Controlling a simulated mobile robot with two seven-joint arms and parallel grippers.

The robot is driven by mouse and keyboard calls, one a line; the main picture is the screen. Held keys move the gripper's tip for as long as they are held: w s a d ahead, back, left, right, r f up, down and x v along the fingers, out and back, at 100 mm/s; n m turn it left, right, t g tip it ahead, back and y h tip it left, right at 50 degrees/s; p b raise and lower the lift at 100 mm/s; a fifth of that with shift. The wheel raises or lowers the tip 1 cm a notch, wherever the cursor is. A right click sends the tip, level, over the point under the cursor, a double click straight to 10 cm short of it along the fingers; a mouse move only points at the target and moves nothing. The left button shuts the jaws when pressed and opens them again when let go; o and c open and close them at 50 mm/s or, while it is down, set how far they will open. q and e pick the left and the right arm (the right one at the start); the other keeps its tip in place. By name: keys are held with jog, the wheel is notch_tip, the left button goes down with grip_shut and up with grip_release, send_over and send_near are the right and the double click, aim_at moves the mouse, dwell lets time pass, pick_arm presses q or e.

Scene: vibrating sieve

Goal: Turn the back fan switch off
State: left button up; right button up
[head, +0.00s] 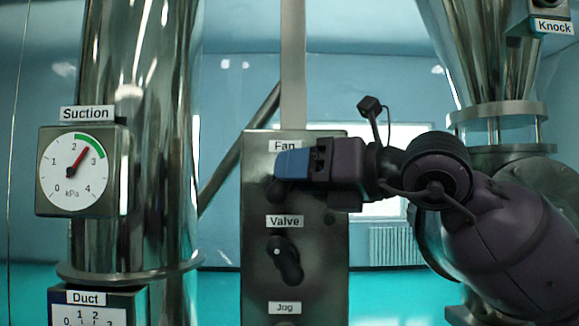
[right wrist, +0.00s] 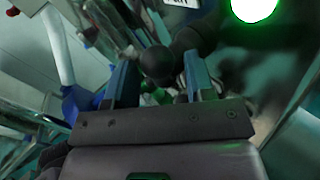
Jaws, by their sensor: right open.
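The fan switch (head: 273,190) is a dark knob under the "Fan" label (head: 284,146) on a grey metal panel. In the head view my right gripper covers most of it. My right gripper (head: 290,165) reaches in from the right with its blue fingertips at the switch. In the right wrist view the gripper (right wrist: 160,85) is open, and a dark rounded knob (right wrist: 157,62) shows between its two blue fingers. I cannot tell whether the fingers touch it. My left gripper is not in view.
Below on the same panel (head: 335,285) is a dark valve switch (head: 285,260), then a "Jog" label (head: 285,308). A suction gauge (head: 75,170) stands left by a shiny duct. A green light (right wrist: 253,8) glows in the right wrist view. A steel hopper (head: 490,50) is at right.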

jog(key=shift+x, duration=0.9)
jog(key=c, duration=0.9)
